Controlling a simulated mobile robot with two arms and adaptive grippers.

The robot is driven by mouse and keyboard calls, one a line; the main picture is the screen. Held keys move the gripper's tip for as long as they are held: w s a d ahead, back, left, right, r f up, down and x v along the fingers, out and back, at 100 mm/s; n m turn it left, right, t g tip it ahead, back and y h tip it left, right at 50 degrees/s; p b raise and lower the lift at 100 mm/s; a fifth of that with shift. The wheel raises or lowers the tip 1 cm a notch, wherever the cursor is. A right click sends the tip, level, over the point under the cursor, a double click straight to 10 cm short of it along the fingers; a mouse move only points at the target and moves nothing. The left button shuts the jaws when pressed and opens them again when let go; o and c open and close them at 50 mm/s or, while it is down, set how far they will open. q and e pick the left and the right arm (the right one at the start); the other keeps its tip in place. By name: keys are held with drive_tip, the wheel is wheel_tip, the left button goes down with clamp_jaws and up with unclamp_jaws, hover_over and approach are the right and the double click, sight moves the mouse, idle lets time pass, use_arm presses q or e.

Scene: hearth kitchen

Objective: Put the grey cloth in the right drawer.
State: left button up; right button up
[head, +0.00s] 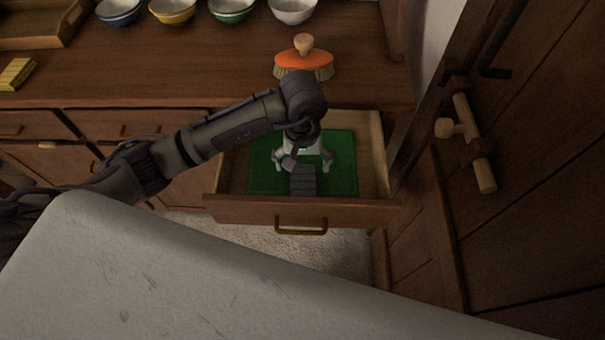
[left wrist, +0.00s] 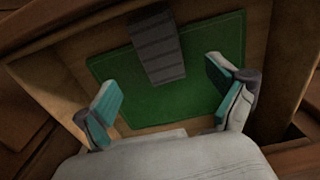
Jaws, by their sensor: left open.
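The right drawer (head: 300,211) is pulled open below the counter, with a green lining (head: 343,165) on its floor. A grey ribbed cloth (head: 303,180) lies inside the drawer on the green lining; it also shows in the left wrist view (left wrist: 157,48), toward the drawer's front side. My left gripper (head: 303,166) is over the open drawer, and its fingers (left wrist: 165,95) are spread wide in the left wrist view with nothing between them. The cloth is apart from both fingers in the wrist view. My right gripper is in neither view.
An orange-topped brush (head: 304,62) stands on the counter above the drawer. Several bowls (head: 232,9) line the back, and a yellow sponge (head: 16,74) lies at the left. A wooden door with a peg handle (head: 473,143) is close on the right.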

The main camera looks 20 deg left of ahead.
use_arm(q)
wheel_tip(320, 180, up, 6)
drive_tip(key=shift+b, duration=0.3)
idle(0.4)
